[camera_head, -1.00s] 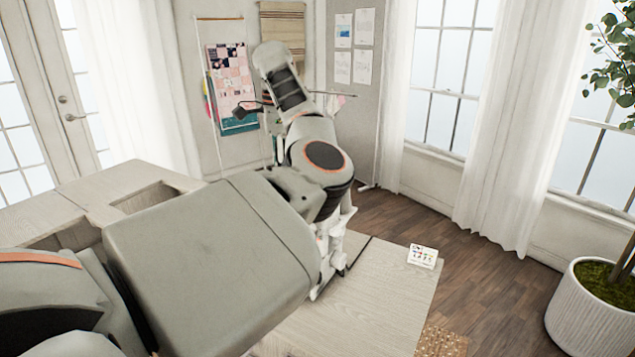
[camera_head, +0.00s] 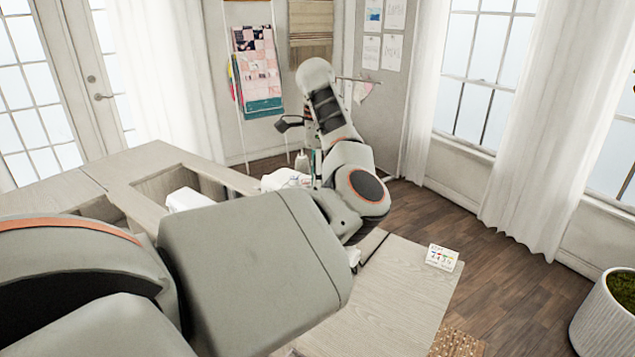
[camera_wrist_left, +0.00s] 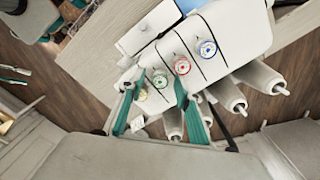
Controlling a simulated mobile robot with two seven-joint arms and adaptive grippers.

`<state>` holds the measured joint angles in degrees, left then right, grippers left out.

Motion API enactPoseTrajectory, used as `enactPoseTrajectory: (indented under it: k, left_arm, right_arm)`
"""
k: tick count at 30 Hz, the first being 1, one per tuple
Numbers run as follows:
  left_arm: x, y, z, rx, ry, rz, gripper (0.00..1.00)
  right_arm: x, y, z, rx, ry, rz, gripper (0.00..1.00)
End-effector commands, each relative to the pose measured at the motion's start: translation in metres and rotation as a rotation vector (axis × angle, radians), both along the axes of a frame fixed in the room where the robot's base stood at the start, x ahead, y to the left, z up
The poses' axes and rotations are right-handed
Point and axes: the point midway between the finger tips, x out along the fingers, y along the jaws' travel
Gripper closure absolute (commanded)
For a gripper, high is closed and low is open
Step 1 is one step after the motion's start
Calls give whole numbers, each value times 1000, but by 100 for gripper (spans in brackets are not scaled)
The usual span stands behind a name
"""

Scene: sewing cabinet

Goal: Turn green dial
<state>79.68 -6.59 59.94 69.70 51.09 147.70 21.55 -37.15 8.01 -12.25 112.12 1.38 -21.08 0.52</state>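The green dial (camera_wrist_left: 160,79) is on the front of a white machine (camera_wrist_left: 235,32) in the left wrist view, in a row with a blue dial (camera_wrist_left: 207,48), a red dial (camera_wrist_left: 182,66) and a yellow dial (camera_wrist_left: 142,93). My left gripper (camera_wrist_left: 154,82) has teal fingers spread apart, with the green dial between their tips in the picture. I cannot tell whether they touch it. The yellow dial is close beside the left finger. My right gripper is not in view.
Several pale cones (camera_wrist_left: 228,96) stick out from the machine near the right finger. The cabinet has open compartments (camera_head: 165,183) at left.

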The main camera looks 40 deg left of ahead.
Motion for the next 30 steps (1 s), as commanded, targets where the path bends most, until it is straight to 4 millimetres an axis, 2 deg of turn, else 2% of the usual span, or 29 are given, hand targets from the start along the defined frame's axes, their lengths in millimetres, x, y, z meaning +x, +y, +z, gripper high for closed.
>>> enactPoseTrajectory:
  k: [9, 10, 13, 14, 23, 30]
  left_arm:
    - [0, 0, -3, -1, -1, 0, 66]
    - [0, 0, -3, -1, -1, 0, 71]
    - [0, 0, -3, -1, -1, 0, 97]
    - [0, 0, -3, -1, -1, 0, 100]
    - [0, 0, -3, -1, -1, -15, 100]
    - [0, 0, -2, -1, -1, -113, 100]
  right_arm:
    - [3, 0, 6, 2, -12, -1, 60]
    - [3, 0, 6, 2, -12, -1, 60]
    - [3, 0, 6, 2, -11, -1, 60]
    - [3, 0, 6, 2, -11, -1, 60]
    - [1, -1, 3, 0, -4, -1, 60]
    - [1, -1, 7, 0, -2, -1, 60]
